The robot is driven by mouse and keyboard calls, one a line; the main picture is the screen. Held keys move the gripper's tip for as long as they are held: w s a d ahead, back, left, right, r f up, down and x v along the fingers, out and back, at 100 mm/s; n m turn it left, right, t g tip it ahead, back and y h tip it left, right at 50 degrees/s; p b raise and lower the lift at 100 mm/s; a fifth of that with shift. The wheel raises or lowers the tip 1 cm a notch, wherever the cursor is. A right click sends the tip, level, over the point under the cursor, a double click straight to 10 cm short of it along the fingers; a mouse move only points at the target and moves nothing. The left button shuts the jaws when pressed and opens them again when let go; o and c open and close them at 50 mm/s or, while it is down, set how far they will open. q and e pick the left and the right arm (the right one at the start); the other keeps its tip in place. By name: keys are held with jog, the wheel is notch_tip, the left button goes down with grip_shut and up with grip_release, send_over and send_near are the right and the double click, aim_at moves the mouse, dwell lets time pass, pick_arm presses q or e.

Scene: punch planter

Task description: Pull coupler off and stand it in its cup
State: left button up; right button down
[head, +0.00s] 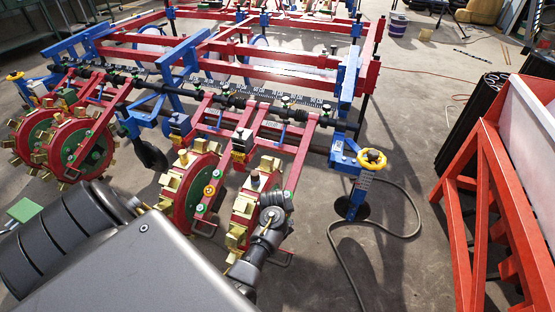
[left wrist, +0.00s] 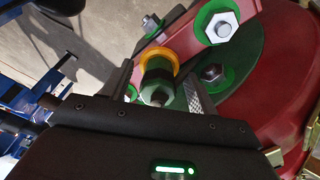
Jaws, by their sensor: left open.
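In the left wrist view the coupler (left wrist: 157,75), a dark green stub with an orange ring, stands out from the red and green wheel assembly. My left gripper (left wrist: 160,92) is open, with one finger on each side of the coupler. I cannot tell whether the fingers touch it. In the head view my arm hides part of the right-hand red wheel (head: 242,212), and I cannot make out the fingertips. A similar orange ring (head: 210,190) shows on the neighbouring wheel. I cannot pick out the cup. No right gripper shows.
The red and blue planter frame (head: 285,75) fills the middle and back. A yellow handwheel (head: 371,159) stands on a blue post to the right, with a hose on the floor. A red stand (head: 483,190) is at far right. A green pad (head: 22,210) is at far left.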

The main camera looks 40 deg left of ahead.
pick_arm(q)
jog(key=shift+c, duration=0.2)
jog(key=shift+f, duration=0.1)
jog(key=c, duration=1.2)
jog(key=shift+s+a, duration=0.1)
